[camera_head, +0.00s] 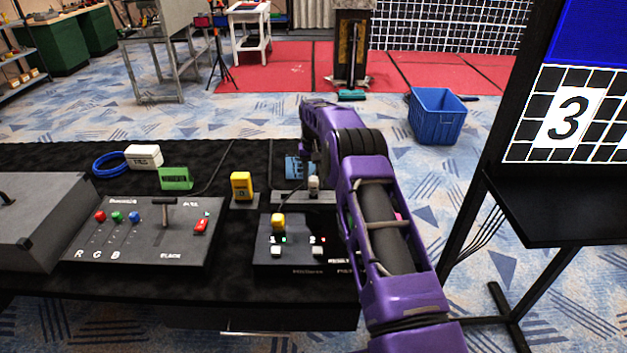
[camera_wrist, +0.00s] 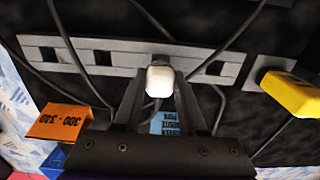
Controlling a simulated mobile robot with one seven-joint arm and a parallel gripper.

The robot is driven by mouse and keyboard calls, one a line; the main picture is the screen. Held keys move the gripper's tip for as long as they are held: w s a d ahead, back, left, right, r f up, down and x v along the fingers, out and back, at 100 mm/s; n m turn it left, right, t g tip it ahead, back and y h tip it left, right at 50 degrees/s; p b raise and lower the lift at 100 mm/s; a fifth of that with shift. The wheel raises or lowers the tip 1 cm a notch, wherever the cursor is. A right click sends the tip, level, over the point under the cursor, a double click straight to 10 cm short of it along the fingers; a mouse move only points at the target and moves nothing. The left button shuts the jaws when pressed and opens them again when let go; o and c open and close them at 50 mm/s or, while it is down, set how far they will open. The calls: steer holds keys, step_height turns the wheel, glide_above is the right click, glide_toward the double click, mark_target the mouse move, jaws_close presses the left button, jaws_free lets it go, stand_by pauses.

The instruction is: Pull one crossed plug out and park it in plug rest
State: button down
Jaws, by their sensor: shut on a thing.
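My gripper (camera_wrist: 158,85) is shut on a white plug (camera_wrist: 160,82), which sits between the two dark fingers. In the head view the white plug (camera_head: 313,183) shows just left of my purple arm, over the far side of the socket box (camera_head: 262,250). A yellow plug (camera_head: 278,221) stands at the position marked 1 on that box. A long grey strip with square openings (camera_wrist: 60,52) runs behind the held plug; whether the plug is seated in it or above it, I cannot tell.
A control panel with coloured knobs (camera_head: 135,240) lies on the black table at left. Several dark cables cross the grey strip. An orange card (camera_wrist: 62,122) and a blue card (camera_head: 293,167) stand close by. A screen showing 3 (camera_head: 568,115) rises at right.

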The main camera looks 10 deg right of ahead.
steer(key=shift+f+b, duration=0.85)
steer(key=shift+f, duration=0.55)
jaws_free()
stand_by(0.4)
steer(key=shift+r+p, duration=1.8)
steer(key=shift+r, duration=1.75)
